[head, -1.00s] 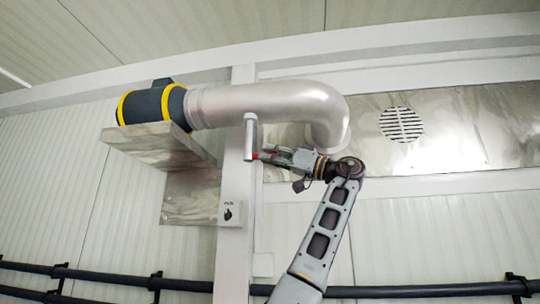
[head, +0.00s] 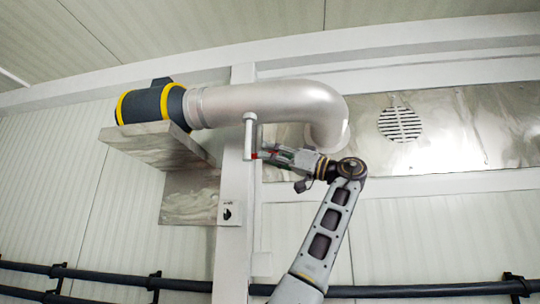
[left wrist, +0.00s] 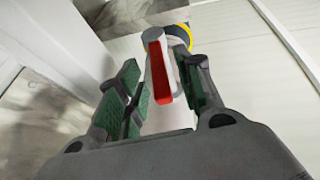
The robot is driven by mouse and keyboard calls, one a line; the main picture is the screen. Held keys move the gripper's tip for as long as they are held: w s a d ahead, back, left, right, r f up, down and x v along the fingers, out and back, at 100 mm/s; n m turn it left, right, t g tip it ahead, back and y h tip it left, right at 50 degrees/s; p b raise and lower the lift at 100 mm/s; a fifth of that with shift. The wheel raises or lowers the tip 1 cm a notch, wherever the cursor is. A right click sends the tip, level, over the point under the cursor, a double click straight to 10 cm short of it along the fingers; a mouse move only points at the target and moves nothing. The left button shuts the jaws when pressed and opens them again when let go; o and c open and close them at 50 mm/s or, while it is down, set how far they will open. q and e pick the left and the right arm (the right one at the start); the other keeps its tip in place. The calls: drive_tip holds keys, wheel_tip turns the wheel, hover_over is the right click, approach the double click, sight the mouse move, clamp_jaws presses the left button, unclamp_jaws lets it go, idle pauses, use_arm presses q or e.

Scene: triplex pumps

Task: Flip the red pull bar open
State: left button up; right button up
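The red pull bar (left wrist: 161,75) is a short bar with a red face and a pale body. In the left wrist view it stands between my left gripper's green-padded fingers (left wrist: 163,85), with a visible gap on the left side. On the right side it is close to the finger, and I cannot tell if they touch. In the head view only a small red part (head: 254,156) shows, at the white upright cylinder (head: 250,137). My left gripper (head: 270,153) reaches it from the right, open. My right gripper is not in view.
A large silver duct (head: 275,103) bends just above my left gripper. A white post (head: 235,200) carries a small switch plate (head: 230,212). A metal shelf (head: 160,145) juts out at the left. Dark pipes (head: 90,275) run low along the wall.

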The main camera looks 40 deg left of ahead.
use_arm(q)
drive_tip(key=v, duration=1.1)
drive_tip(key=shift+d, duration=0.25)
drive_tip(key=shift+w+f, duration=0.1)
drive_tip(key=shift+w, duration=0.05)
